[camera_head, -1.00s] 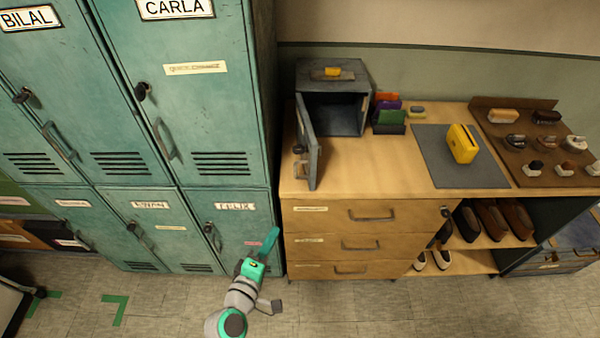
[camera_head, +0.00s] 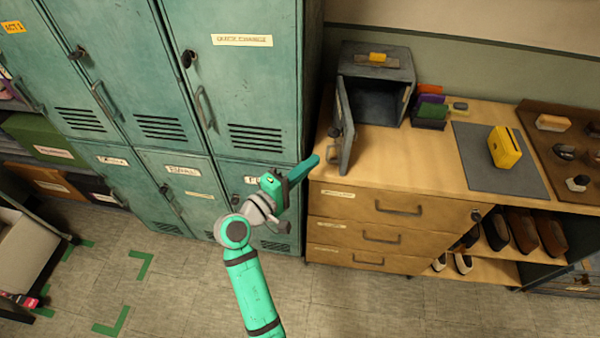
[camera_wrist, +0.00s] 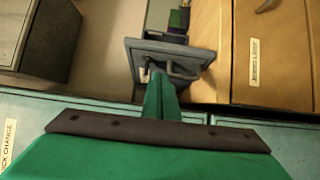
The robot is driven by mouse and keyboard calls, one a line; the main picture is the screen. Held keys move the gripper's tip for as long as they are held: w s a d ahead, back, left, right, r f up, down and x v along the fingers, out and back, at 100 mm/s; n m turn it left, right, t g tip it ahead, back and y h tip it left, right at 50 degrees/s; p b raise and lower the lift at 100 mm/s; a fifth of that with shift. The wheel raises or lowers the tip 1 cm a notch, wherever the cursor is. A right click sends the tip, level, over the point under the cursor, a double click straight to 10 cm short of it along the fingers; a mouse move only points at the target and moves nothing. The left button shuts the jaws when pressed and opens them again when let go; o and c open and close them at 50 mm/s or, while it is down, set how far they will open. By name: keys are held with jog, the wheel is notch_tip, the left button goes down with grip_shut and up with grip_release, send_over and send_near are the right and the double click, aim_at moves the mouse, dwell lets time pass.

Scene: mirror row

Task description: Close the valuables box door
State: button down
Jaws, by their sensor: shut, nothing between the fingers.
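The valuables box (camera_head: 376,62) is a dark grey box with a yellow tag on top, standing on the back left of the wooden cabinet. Its door (camera_head: 345,125) stands wide open, swung out towards the front from the box's left side; the inside looks dark. My gripper (camera_head: 308,166) is shut and empty, its tip just left of the door's lower end in the head view. In the wrist view, the green fingers (camera_wrist: 161,100) point at the door (camera_wrist: 203,52) and overlap its lower edge, near its handle. I cannot tell whether they touch.
Teal lockers (camera_head: 255,90) rise close to the left of the cabinet. On the cabinet top (camera_head: 400,155) are coloured upright cards (camera_head: 430,112), a grey mat (camera_head: 480,172) with a yellow block (camera_head: 504,147), and a brush tray. The wood before the box is clear.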

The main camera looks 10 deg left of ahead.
aim_at(343, 147)
jog(key=shift+w+d, duration=0.6)
jog(key=shift+d, duration=0.4)
jog(key=shift+w+d, duration=0.65)
jog(key=shift+d, duration=0.3)
jog(key=shift+w+d, duration=0.6)
jog(key=shift+d, duration=0.4)
jog(key=shift+a, duration=0.15)
